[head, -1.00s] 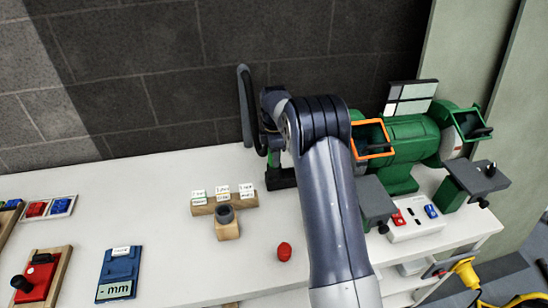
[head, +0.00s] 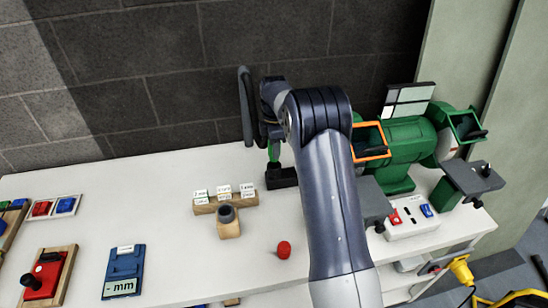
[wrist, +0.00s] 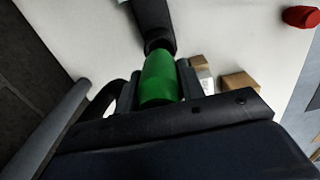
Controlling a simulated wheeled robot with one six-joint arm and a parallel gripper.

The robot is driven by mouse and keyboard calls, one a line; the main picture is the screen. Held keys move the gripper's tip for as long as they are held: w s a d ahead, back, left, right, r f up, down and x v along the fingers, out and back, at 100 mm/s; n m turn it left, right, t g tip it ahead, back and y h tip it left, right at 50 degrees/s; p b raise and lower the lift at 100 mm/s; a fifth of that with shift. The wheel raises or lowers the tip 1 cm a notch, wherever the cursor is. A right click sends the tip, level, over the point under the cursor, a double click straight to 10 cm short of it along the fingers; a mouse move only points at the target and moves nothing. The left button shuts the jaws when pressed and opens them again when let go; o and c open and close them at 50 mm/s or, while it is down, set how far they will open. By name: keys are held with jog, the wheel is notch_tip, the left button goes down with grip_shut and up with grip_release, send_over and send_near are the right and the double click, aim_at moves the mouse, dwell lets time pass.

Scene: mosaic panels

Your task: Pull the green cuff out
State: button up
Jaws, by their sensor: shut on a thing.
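The green cuff (wrist: 159,78) fills the middle of the wrist view, between the two fingers of my gripper (wrist: 160,86), which is shut on it. The cuff's far end meets a dark round part (wrist: 155,25); I cannot tell how far it sits inside. In the head view a narrow strip of green cuff (head: 273,152) shows above a black block (head: 281,178) on the bench. My arm hides most of the gripper there.
A dark grey curved tube (head: 245,105) stands close left of the gripper. A green bench grinder (head: 398,150) is to the right. A red knob (head: 284,249) and a wooden label holder (head: 229,224) lie nearer on the white bench (head: 170,215).

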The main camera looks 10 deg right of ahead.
jog(key=shift+r, duration=0.35)
jog(key=shift+r, duration=0.1)
jog(key=shift+r+p, duration=2.5)
jog(key=shift+r, duration=0.4)
